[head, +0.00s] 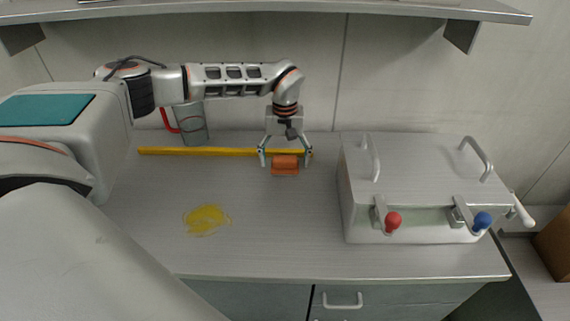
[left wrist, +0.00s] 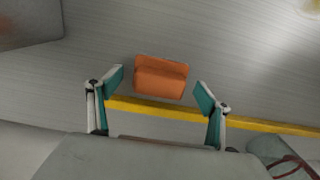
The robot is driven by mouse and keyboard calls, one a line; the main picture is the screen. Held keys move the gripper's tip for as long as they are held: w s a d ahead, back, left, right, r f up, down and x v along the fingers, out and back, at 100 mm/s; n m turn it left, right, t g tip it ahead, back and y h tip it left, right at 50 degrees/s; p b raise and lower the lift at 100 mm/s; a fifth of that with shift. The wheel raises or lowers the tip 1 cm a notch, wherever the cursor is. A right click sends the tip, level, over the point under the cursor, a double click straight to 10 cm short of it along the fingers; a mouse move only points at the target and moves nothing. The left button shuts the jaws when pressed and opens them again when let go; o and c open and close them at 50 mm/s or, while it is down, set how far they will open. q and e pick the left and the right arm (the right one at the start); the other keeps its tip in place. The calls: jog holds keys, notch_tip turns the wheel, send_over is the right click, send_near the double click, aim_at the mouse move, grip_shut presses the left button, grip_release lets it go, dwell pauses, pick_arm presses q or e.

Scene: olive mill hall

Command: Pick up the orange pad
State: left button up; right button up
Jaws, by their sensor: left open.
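The orange pad (head: 286,168) lies on the grey counter, just in front of a yellow strip, in the head view. It also shows in the left wrist view (left wrist: 160,78), a small block with a ridge along it. My left gripper (head: 285,162) is open above the pad, with one finger to each side of it. In the left wrist view the fingers (left wrist: 161,90) stand apart, and gaps show between them and the pad. My right gripper is not in view.
A metal box (head: 425,190) with handles, a red knob (head: 393,220) and a blue knob (head: 482,220) stands right of the pad. A grey mug (head: 194,128) with a red handle stands behind the yellow strip (head: 200,151). A yellow spill (head: 206,219) lies front left. A shelf (head: 270,8) hangs above.

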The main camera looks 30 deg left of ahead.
aim_at(284, 158)
pick_arm(q)
jog(key=shift+f, duration=0.3)
jog(key=c, duration=1.2)
jog(key=shift+r, duration=0.1)
jog(key=shift+s+r, duration=0.15)
jog(key=shift+r, duration=0.25)
notch_tip(284, 158, up, 6)
jog(key=shift+r, duration=0.1)
jog(key=s+a, duration=0.2)
jog(key=s, duration=0.4)
jog(key=s+a+b, duration=0.1)
jog(key=s+a, duration=0.1)
jog(key=s, duration=0.4)
jog(key=s+a, duration=0.2)
jog(key=s, duration=0.4)
jog(key=shift+s+a, duration=0.25)
jog(key=shift+s, duration=0.05)
